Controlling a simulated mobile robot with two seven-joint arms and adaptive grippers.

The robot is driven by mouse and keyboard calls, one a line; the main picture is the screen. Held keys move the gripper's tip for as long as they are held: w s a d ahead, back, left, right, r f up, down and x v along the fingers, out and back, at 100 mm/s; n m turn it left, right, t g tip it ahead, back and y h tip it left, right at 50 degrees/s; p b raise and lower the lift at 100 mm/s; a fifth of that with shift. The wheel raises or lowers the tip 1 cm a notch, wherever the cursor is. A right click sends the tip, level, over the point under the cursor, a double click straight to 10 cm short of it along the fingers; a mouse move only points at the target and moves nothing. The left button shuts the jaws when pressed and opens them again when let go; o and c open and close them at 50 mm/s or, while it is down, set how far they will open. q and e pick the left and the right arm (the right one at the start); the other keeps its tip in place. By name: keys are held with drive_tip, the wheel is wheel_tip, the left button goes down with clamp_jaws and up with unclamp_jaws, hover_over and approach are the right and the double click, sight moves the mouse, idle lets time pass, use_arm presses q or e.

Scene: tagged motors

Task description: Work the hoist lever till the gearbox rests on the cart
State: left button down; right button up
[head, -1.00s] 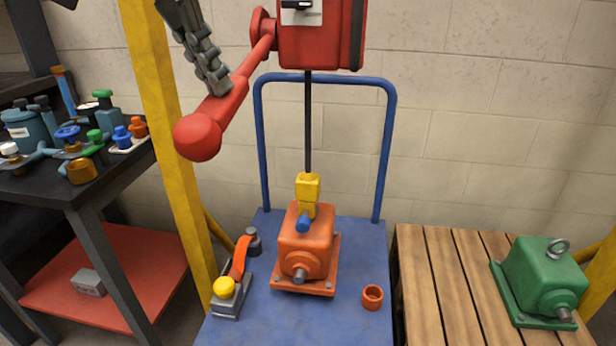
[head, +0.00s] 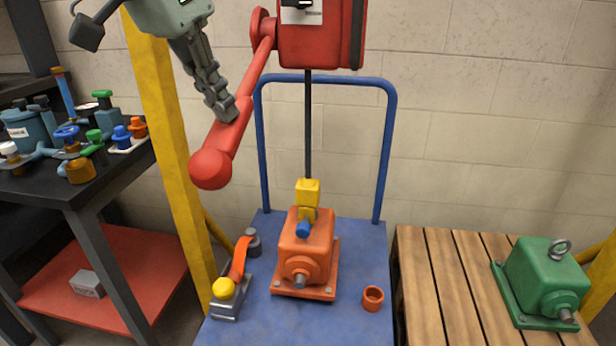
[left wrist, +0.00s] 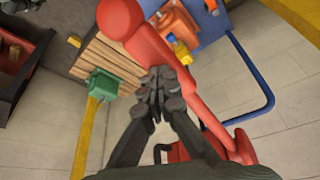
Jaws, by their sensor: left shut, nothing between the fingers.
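The red hoist lever (head: 228,130) slants down and left from the red hoist housing (head: 320,35) to its round knob. My left gripper (head: 228,112) is shut and empty, its fingertips against or just beside the lever arm above the knob. The left wrist view also shows the fingers (left wrist: 163,88) beside the lever (left wrist: 180,75). The orange gearbox (head: 303,248) hangs from the yellow hook (head: 308,192) on a dark line, upright over the blue cart (head: 345,270). Its base is at or very near the deck; I cannot tell if it touches. My right gripper is out of view.
A pedal-like tool with a yellow knob (head: 223,289) and an orange ring (head: 372,298) are on the cart. A green gearbox (head: 543,280) sits on a wooden pallet (head: 455,290). A yellow post (head: 165,140) and a cluttered dark bench (head: 100,188) stand left.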

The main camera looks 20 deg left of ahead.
use_arm(q)
drive_tip(key=shift+r+p, duration=1.95)
drive_tip(key=shift+p, duration=0.25)
wheel_tip(320, 180, up, 14)
drive_tip(key=shift+f, duration=0.25)
drive_tip(key=shift+s+f, duration=0.1)
drive_tip(key=shift+f, duration=1)
drive_tip(key=shift+s+d+f+b, duration=0.15)
drive_tip(key=shift+f+b, duration=0.2)
drive_tip(key=shift+f, duration=0.6)
drive_tip(key=shift+s+a+f+b, duration=0.1)
drive_tip(key=shift+s+f+b, duration=0.2)
drive_tip(key=shift+f, duration=0.6)
drive_tip(key=shift+s+d+f+b, duration=0.1)
drive_tip(key=shift+f+b, duration=0.3)
drive_tip(key=shift+f, duration=0.55)
